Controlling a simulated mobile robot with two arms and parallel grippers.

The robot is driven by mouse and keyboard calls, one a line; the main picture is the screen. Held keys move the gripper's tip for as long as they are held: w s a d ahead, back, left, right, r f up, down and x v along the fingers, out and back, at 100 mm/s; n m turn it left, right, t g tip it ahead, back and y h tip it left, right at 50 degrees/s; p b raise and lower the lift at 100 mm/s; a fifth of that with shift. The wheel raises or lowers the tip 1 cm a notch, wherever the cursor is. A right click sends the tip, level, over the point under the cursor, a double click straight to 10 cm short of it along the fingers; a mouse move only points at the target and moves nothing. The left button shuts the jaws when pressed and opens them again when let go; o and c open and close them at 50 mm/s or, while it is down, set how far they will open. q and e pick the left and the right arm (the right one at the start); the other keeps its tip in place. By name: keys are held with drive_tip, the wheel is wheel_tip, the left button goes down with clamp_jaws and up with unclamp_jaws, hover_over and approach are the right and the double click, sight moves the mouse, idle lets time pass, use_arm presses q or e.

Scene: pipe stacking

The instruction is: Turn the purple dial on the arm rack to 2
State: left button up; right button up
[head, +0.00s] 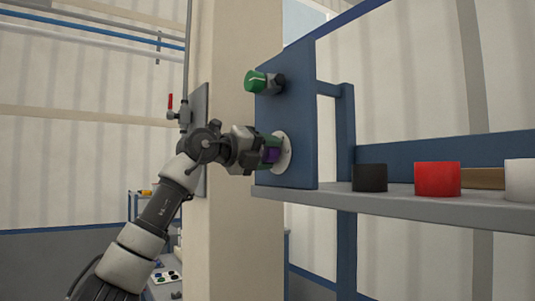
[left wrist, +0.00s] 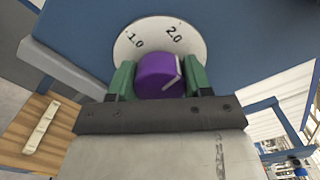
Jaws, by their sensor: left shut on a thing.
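The purple dial (head: 271,156) is on the side panel of the blue rack (head: 292,115), in front of a round white scale plate (head: 286,153). In the left wrist view the purple dial (left wrist: 157,76) sits between the two green fingers of my left gripper (left wrist: 158,80), which is shut on it. The plate (left wrist: 150,30) shows the marks 1.0 and 2.0 above the dial. A white line on the dial's right part leans towards the upper right side; its exact reading is hard to tell. My right gripper is not in view.
A green knob (head: 257,81) sits higher on the same panel. A grey shelf (head: 400,196) to the right carries a black cylinder (head: 370,178), a red one (head: 437,179) and a white one (head: 521,180). A beige pillar (head: 235,80) stands behind my left gripper.

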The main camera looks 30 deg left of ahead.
use_arm(q)
drive_tip(key=shift+n, duration=1.7)
drive_tip(key=o, duration=0.9)
drive_tip(key=shift+a, duration=0.1)
drive_tip(key=shift+s, duration=0.1)
drive_tip(key=shift+s+a+f+b, duration=0.15)
drive_tip(key=shift+s+b, duration=0.15)
drive_tip(key=shift+b, duration=0.2)
drive_tip(key=b+v, duration=0.3)
drive_tip(key=v, duration=0.7)
